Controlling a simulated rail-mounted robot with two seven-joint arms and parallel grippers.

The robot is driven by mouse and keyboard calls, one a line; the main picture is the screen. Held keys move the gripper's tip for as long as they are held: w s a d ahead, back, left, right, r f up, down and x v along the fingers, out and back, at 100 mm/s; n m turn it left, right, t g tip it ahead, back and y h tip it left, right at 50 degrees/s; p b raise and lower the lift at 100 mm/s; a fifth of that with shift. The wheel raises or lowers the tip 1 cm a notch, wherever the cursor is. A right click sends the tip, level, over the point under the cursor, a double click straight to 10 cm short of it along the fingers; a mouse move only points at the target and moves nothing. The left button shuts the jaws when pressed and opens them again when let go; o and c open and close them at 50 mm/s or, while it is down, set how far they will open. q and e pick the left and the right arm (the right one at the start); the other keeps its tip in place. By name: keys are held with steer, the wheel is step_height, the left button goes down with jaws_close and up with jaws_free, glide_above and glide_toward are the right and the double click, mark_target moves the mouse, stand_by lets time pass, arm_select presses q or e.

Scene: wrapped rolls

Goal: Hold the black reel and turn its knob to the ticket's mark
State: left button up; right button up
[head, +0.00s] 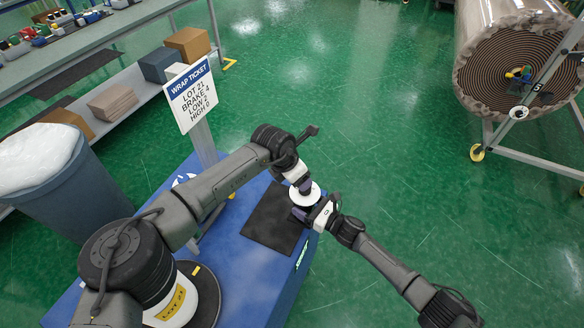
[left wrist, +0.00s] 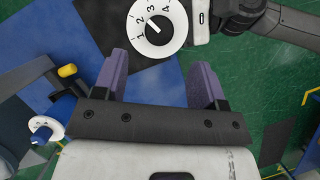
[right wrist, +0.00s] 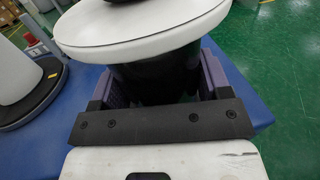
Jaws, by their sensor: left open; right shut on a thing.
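The black reel (right wrist: 155,85) stands upright, with a white round flange (right wrist: 140,28) on top. My right gripper (head: 312,207) is shut around its body from the side, below the flange. The flange carries a dial with a dark knob (left wrist: 159,22) and printed numbers 1 to 4; the white pointer line appears to lie near 2. My left gripper (left wrist: 160,62) is open and empty, its fingers short of the dial in the left wrist view. In the head view it is above the reel, and the knob is hidden. The ticket (head: 192,95) reads LOT 21, BRAKE 4, LOW 2, HIGH 0.
A blue table (head: 268,300) carries a dark mat (head: 272,222) beside the reel. A grey bin (head: 75,190) and a shelf with boxes are left.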

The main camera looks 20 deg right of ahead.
arm_select(q)
steer(key=shift+v, duration=1.95)
steer(key=s+d, duration=0.4)
steer(key=w+f+n+t, duration=0.1)
steer(key=w+f+n, duration=0.1)
steer(key=f+n, duration=0.1)
steer(key=w+f+n+y, duration=0.1)
steer(key=f+n, duration=0.2)
steer(key=f, duration=0.1)
steer(key=w+f+n+t+y, duration=0.1)
steer(key=w+f+n, duration=0.1)
steer(key=f+n, duration=0.1)
steer(key=shift+w+d+f+t, duration=0.3)
steer(key=shift+w+d+f, duration=0.1)
steer(key=shift+f, duration=0.15)
steer(key=shift+c, duration=0.4)
